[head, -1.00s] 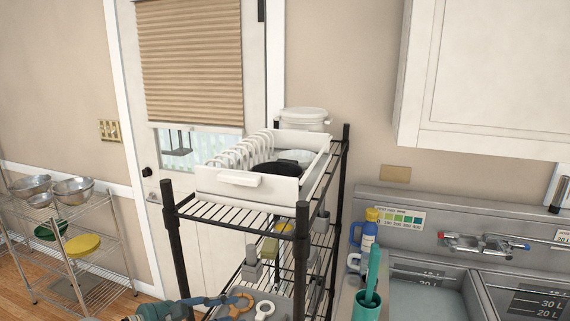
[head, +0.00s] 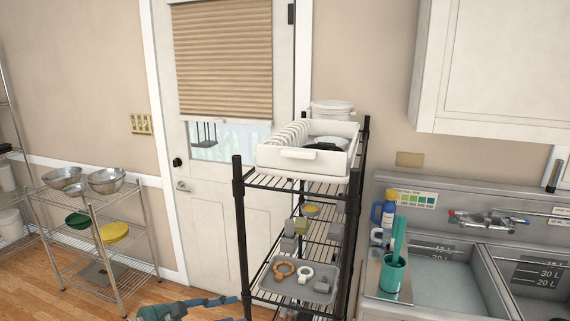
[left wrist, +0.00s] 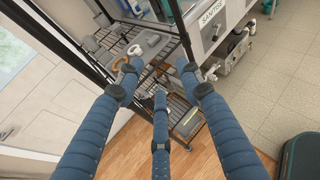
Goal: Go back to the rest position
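My left gripper (head: 228,308) shows at the bottom edge of the head view, low and left of the black wire rack (head: 239,215). Only part of it is in the picture. In the left wrist view, its blue jointed fingers (left wrist: 160,78) are spread apart with nothing between them. They point toward the rack's lower shelves, and I cannot tell the exact gap to the rack. My right gripper is in neither view.
A white dish rack (head: 302,165) with plates stands on the top shelf. A grey tray (head: 318,270) with rings is lower. A sink (head: 440,275) is right; a metal shelf with bowls (head: 106,181) is left. Wood floor (head: 185,295) lies between.

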